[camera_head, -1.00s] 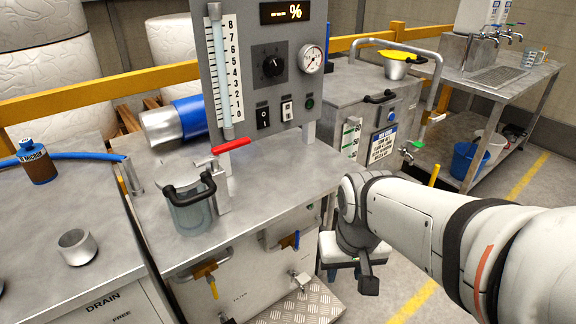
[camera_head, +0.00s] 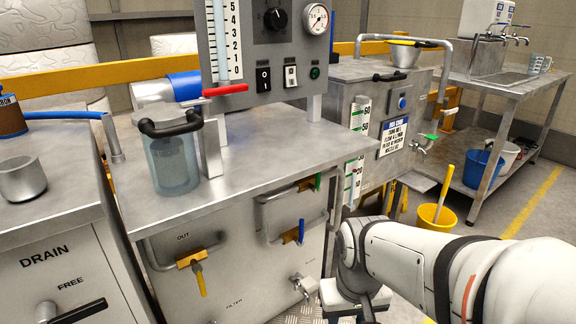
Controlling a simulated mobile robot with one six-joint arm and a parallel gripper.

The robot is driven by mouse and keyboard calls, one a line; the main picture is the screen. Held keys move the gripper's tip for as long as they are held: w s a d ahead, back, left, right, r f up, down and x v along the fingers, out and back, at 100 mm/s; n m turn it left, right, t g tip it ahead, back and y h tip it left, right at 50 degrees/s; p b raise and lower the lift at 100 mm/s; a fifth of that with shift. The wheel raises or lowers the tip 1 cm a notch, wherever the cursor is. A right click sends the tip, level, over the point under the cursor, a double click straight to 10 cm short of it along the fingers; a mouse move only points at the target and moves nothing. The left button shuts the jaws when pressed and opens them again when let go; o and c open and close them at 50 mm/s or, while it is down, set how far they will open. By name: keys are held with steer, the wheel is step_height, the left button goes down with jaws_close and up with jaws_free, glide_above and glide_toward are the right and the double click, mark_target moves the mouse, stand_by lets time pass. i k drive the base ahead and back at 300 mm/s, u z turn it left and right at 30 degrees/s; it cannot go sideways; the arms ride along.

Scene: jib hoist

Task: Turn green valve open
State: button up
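Two green handles show. One is a small green valve handle (camera_head: 318,182) on pipework at the upper right of the steel cabinet's front. The other is a green lever (camera_head: 430,137) on a tap at the side of the steel tank. The cabinet also carries a blue valve handle (camera_head: 301,231) and a yellow valve handle (camera_head: 199,278). My white arm reaches in from the lower right. My gripper (camera_head: 364,306) is low at the bottom edge, below and apart from both green handles. Its fingers are dark and partly cut off, so I cannot tell their opening.
The tank (camera_head: 345,100) stands behind my arm. A yellow bucket (camera_head: 436,218) is on the floor by a steel table (camera_head: 505,90). A drain cabinet (camera_head: 45,240) is at left.

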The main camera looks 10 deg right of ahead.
mark_target(318, 174)
steer(key=u, duration=0.95)
steer(key=k, duration=1.65)
steer(key=z, duration=0.45)
steer(key=i, duration=1)
steer(key=z, duration=0.1)
